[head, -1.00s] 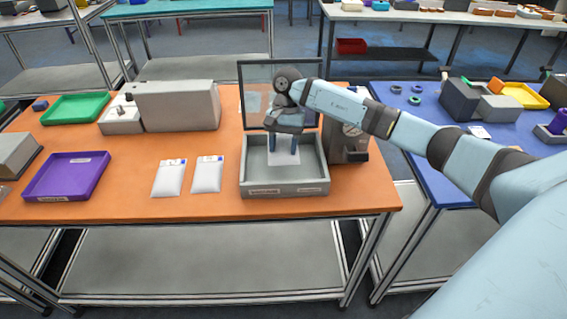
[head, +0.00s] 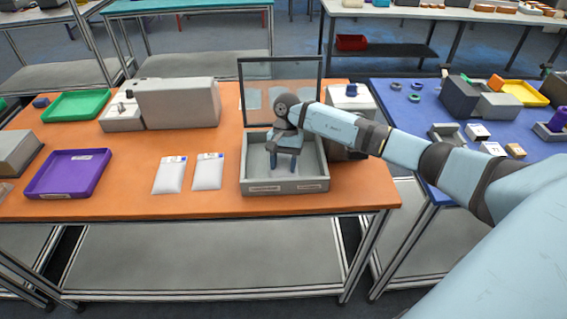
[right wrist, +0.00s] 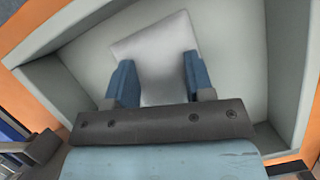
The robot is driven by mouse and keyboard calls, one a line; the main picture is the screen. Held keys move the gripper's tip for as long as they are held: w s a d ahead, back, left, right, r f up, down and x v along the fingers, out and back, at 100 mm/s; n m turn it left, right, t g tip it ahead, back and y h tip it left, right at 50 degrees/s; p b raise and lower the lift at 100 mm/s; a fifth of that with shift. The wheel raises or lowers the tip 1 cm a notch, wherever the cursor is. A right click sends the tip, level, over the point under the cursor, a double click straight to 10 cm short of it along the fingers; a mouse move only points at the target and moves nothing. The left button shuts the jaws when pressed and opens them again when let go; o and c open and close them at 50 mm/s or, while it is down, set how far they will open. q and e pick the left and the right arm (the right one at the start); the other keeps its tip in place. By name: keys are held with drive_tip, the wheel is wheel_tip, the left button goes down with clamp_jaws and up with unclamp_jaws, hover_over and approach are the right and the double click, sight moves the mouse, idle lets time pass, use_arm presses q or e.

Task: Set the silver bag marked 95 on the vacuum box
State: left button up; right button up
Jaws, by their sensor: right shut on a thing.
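The vacuum box (head: 254,188) is a grey open tray with its glass lid (head: 278,75) raised behind. My right gripper (head: 284,168) is low inside it, fingers pointing down. In the right wrist view my right gripper (right wrist: 155,82) has its blue fingers on either side of a pale silver bag (right wrist: 155,48) and is shut on it. The bag is over or on the box floor; whether it touches the floor cannot be told. In the head view the arm mostly hides it, and no number is readable. My left gripper is not in view.
Two white-silver bags with small blue labels lie left of the box, one farther left (head: 169,176) and one nearer (head: 207,173). A purple tray (head: 70,175), a green tray (head: 76,106) and a grey machine (head: 178,104) stand on the orange table. The table front is clear.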

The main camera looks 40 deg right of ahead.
drive_tip(key=o, duration=1.1)
drive_tip(key=shift+f, duration=0.1)
